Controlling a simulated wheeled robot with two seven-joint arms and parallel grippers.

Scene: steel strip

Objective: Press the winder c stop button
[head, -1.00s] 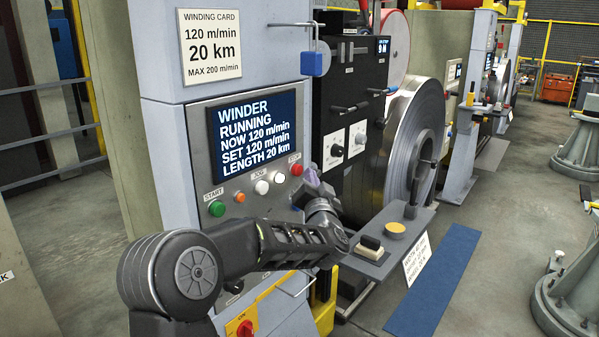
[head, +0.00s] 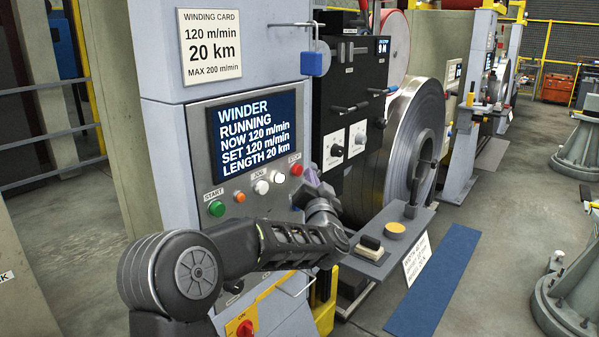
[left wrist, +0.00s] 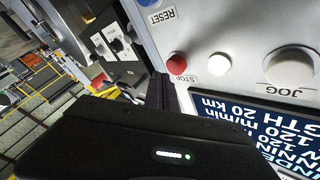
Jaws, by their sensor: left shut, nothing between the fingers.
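The winder panel (head: 240,185) is on the grey cabinet at centre left. Its red STOP button (head: 297,169) is at the right end of a slanted button row. It also shows in the left wrist view (left wrist: 177,64), with a STOP label beside it. The screen (head: 254,133) reads WINDER RUNNING, NOW 120 m/min. My left gripper (head: 309,180) is shut and empty, just below and right of the STOP button. In the left wrist view the closed fingers (left wrist: 160,92) point near the button with a small gap in the picture. I cannot tell the depth.
White JOG buttons (head: 262,187), an orange button (head: 239,197) and a green START button (head: 217,208) are close to the left. A blue padlock (head: 312,63) hangs above. A grey shelf (head: 385,262) and a large steel coil (head: 405,150) are to the right.

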